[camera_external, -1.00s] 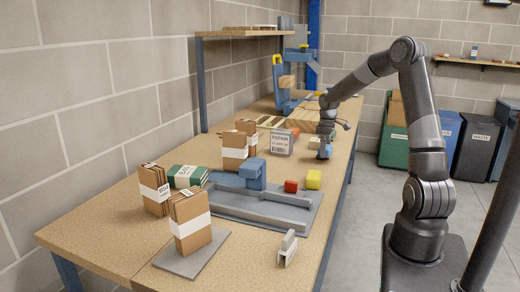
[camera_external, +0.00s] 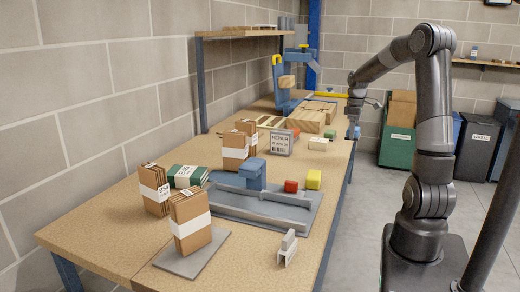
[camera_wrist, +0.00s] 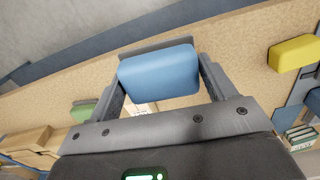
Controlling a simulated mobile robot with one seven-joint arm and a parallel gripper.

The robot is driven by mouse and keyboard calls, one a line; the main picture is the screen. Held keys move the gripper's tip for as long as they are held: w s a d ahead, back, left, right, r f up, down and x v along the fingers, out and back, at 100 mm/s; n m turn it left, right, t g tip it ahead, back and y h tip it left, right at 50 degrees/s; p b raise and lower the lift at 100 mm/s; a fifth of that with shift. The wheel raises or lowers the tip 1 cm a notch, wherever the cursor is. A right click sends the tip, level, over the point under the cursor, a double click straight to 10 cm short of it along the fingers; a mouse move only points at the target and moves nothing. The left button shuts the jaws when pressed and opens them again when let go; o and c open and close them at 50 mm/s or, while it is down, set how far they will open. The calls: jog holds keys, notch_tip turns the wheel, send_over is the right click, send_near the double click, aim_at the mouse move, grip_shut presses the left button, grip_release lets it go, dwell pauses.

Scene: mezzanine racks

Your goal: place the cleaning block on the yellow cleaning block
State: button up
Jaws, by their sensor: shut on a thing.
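A blue cleaning block (camera_wrist: 160,75) is gripped between the two fingers of my gripper (camera_wrist: 158,72) in the wrist view. In the external view my gripper (camera_external: 354,122) is at the table's right edge toward the far end, with the blue block (camera_external: 354,133) below it. The yellow cleaning block (camera_external: 313,179) sits nearer the camera, beside the grey tray and next to a red block. It also shows at the right of the wrist view (camera_wrist: 294,53), apart from the held block.
A red block (camera_external: 291,186), a white block (camera_external: 318,144) and a green block (camera_external: 330,134) stand on the workbench (camera_external: 115,235). A grey fixture (camera_external: 255,208), a labelled sign (camera_external: 280,142) and cardboard stacks (camera_external: 191,220) stand left of the yellow block. Wooden blocks lie farther back.

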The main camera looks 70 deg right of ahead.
jog(key=w+a+r, duration=0.2)
jog(key=a+r, duration=0.1)
jog(key=a, duration=0.7)
send_over(314, 174)
jog(key=shift+n, duration=0.4)
notch_tip(314, 174, down, 6)
jog(key=shift+a+r, duration=0.1)
jog(key=shift+r, duration=0.1)
jog(key=shift+f, duration=2)
jog(key=shift+f, duration=0.2)
jog(key=o, duration=1)
jog(key=shift+r, duration=0.1)
